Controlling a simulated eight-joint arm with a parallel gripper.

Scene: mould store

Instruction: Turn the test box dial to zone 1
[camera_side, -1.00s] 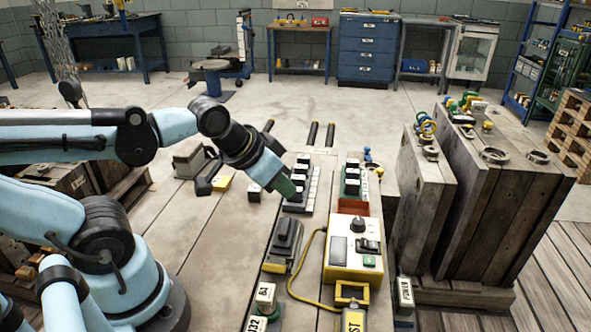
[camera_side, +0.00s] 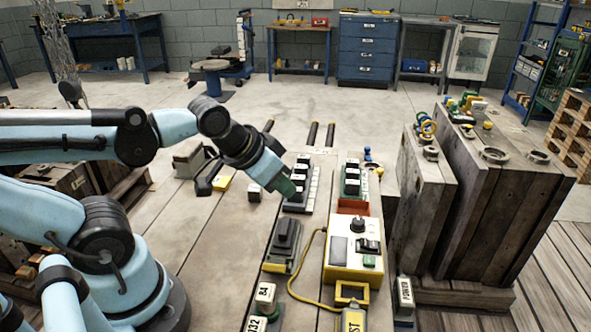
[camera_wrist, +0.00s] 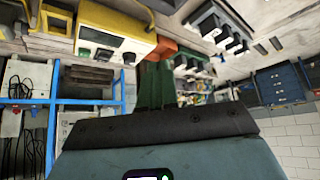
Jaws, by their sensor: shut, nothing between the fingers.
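The test box (camera_side: 352,240) is yellow and white and sits on the wooden table, in the middle of the side view. Its dial (camera_side: 357,224) is a dark round knob on the top face. Which zone it points to is too small to tell. My gripper (camera_side: 291,192) has green fingers, is shut and empty, and is up and to the left of the test box, apart from it, by a row of dark blocks. In the wrist view the green fingers (camera_wrist: 156,88) are together, and the yellow and white box (camera_wrist: 112,32) shows at the upper left.
A row of dark blocks with white labels (camera_side: 310,188) stands just right of the gripper. An orange-red tray (camera_side: 353,206) sits behind the test box. A yellow cable (camera_side: 302,270) runs along its left side. Wooden moulds (camera_side: 490,200) stand to the right.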

